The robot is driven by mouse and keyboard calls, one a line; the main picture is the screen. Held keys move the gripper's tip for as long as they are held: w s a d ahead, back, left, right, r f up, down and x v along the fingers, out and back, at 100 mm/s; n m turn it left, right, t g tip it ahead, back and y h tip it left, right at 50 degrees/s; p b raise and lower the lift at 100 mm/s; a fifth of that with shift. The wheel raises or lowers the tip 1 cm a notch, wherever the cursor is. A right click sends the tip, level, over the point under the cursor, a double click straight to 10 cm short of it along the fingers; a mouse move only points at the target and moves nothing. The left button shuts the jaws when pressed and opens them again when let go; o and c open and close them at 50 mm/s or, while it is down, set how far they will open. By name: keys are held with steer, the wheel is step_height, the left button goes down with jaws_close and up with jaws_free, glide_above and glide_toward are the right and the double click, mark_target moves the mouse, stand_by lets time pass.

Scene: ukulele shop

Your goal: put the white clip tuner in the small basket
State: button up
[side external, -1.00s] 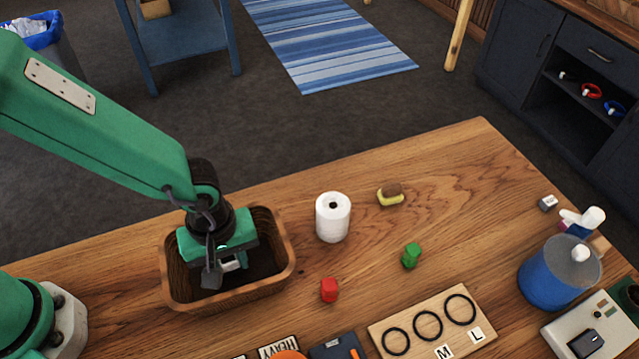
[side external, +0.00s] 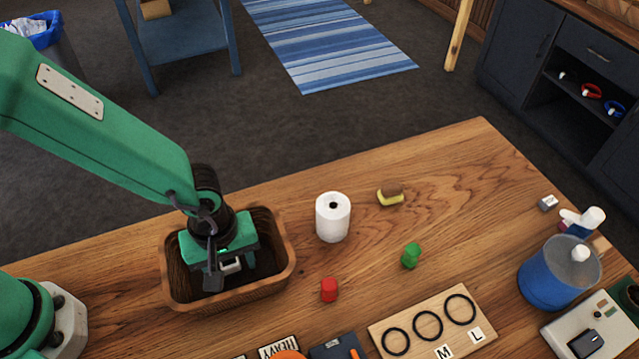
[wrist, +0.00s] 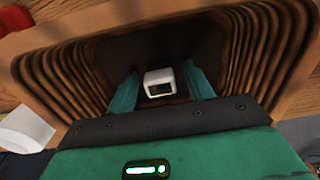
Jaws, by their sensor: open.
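The white clip tuner (wrist: 160,82) is inside the wooden basket, between my fingers and apart from both of them in the wrist view. It also shows, partly hidden by my gripper, in the side view (side external: 231,266). The small basket (side external: 277,284) stands on the table at the left, its ribbed walls (wrist: 262,50) surrounding my fingers in the wrist view. My gripper (wrist: 158,85) points down into the basket with its teal fingers open on either side of the tuner. Whether the tuner touches the basket floor is unclear.
A white paper roll (side external: 332,218) stands right of the basket. A red block (side external: 329,290), a green piece (side external: 411,256) and a yellow-brown piece (side external: 390,195) lie farther right. A ring board (side external: 432,330) and a blue container (side external: 556,275) occupy the front right.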

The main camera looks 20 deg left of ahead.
mark_target(228, 262)
steer(key=shift+r, duration=0.1)
step_height(228, 262, up, 12)
stand_by(0.8)
steer(key=shift+a+r, duration=0.1)
stand_by(0.4)
steer(key=s+a+r+m+t, duration=0.1)
steer(key=a+r+m, duration=0.3)
steer(key=a, duration=0.8)
steer(key=s+a+r+m+t, duration=0.1)
steer(key=a+r+m+t, duration=0.3)
steer(key=a+r, duration=0.3)
steer(key=a+m, duration=0.1)
steer(key=a, duration=0.4)
steer(key=shift+a+t, duration=0.3)
steer(key=shift+a, duration=0.05)
